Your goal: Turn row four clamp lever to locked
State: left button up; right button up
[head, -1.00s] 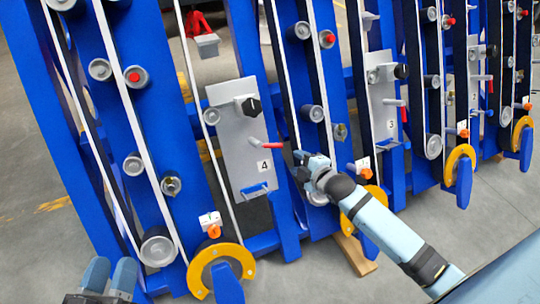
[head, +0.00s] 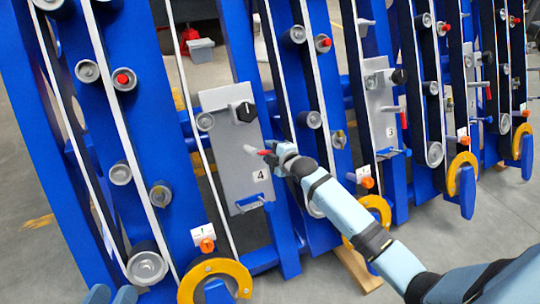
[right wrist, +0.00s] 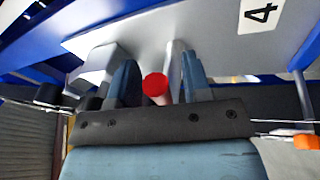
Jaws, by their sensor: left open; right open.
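The row four clamp lever (head: 264,152) is a short silver lever with a red tip, on a grey panel (head: 228,170) labelled 4. In the head view my right gripper (head: 272,158) is at the red tip and partly covers it. In the right wrist view the red tip of the lever (right wrist: 155,85) lies between the two open blue fingers of my right gripper (right wrist: 158,82), with visible gaps beside it. Contact cannot be told.
The panel labelled 3 (head: 383,110) stands to the right. An orange-yellow ring (head: 238,268) is below.

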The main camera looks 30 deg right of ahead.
jog(key=shift+w, duration=0.3)
grip_shut()
